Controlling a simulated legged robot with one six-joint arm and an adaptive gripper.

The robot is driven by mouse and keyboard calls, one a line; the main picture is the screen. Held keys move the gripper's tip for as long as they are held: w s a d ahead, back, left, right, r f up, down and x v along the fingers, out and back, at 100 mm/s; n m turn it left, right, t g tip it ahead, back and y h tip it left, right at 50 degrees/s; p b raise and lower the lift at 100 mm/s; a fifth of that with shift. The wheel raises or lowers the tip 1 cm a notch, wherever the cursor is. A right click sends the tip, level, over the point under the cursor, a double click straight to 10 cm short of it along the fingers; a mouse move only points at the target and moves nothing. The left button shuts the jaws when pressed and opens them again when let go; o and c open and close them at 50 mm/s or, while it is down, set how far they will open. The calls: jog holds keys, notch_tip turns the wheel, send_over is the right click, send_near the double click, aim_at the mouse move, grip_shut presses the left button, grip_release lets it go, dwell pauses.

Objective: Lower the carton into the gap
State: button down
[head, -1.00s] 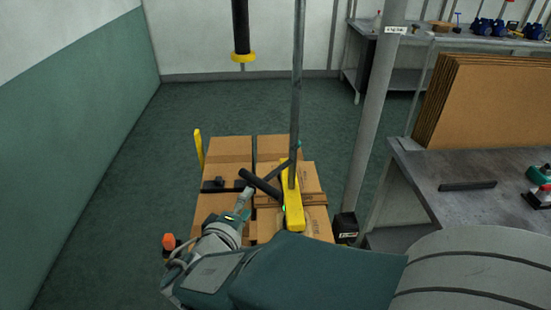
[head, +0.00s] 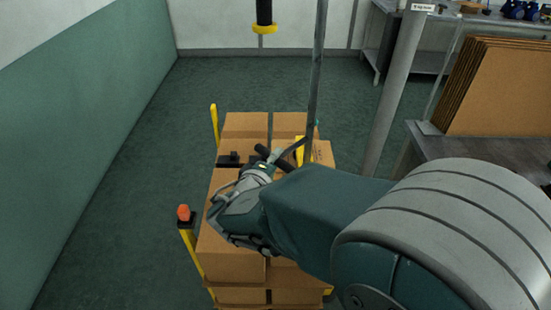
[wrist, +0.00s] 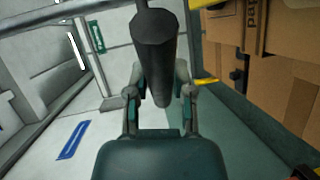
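My gripper (head: 272,162) is shut on a black bar handle (wrist: 155,55), seen end-on between the two fingers in the wrist view. The handle joins a yellow lifting head (head: 300,148) at the foot of a thin grey pole (head: 317,70). A brown carton (head: 321,153) with dark print shows beside and under the yellow head; my arm hides most of it. It stands among other brown cartons (head: 235,250) in a stack. The gap is hidden behind my arm, so I cannot tell how deep the carton sits. Taped, printed cartons (wrist: 275,60) fill the wrist view's upper right.
Yellow posts (head: 214,125) edge the stack, one with an orange knob (head: 184,213). A thick grey column (head: 398,90) stands to the right. Flat cardboard sheets (head: 500,88) lean on a workbench (head: 480,148). A black and yellow hanging tube (head: 264,20) is behind. Floor left is clear.

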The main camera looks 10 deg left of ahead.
notch_tip(320, 180, down, 9)
dwell(0.5)
jog(key=shift+c, duration=2.4)
grip_release()
jog(key=shift+d, duration=0.1)
jog(key=shift+r, duration=0.1)
jog(key=v, duration=1.2)
